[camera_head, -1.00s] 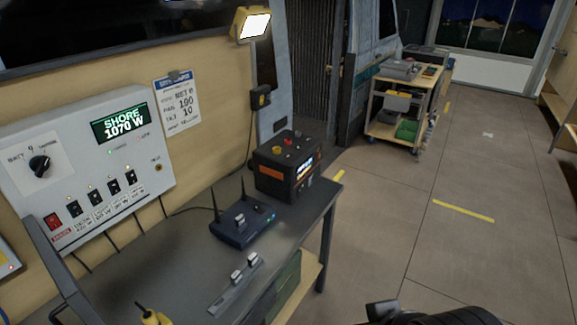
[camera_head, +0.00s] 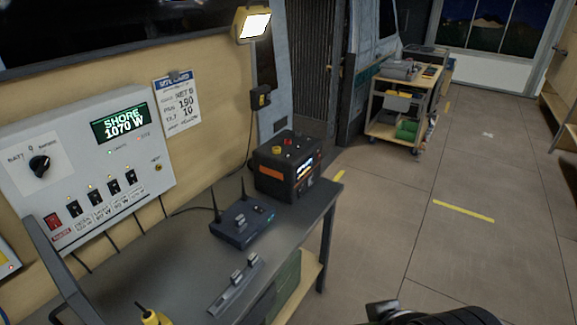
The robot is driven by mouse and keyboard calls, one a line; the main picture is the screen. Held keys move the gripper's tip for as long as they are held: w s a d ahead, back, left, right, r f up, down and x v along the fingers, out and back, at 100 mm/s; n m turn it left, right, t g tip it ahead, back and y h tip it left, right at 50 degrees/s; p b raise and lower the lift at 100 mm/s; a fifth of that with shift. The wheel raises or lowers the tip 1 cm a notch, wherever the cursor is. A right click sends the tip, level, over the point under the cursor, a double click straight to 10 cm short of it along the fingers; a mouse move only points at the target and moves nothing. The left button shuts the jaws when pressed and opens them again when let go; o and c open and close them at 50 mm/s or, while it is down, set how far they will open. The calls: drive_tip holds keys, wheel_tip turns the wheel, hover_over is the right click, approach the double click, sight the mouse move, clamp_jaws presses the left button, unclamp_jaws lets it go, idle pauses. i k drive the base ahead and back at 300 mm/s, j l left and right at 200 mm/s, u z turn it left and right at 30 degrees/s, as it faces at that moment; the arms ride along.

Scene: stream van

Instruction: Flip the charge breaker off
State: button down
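A grey power panel (camera_head: 85,165) is on the wall at the left. Its green display (camera_head: 120,122) reads "SHORE 1070 W". Along its lower part are a red switch (camera_head: 53,221) and a row of black breakers (camera_head: 113,187) with small labels; the labels are too small for me to tell which is the charge breaker. A black rotary knob (camera_head: 40,166) is at the panel's upper left. A dark part of my arm shows at the bottom right edge. My gripper's fingers are not in view.
A grey bench (camera_head: 185,262) below the panel holds a router with antennas (camera_head: 242,224), a black box with coloured knobs (camera_head: 287,168), a strip with grey pieces (camera_head: 236,284) and a yellow-handled tool (camera_head: 152,317). A cart (camera_head: 402,110) stands farther back. The floor at the right is clear.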

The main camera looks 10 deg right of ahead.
sight(132, 179)
drive_tip(key=u, duration=1.35)
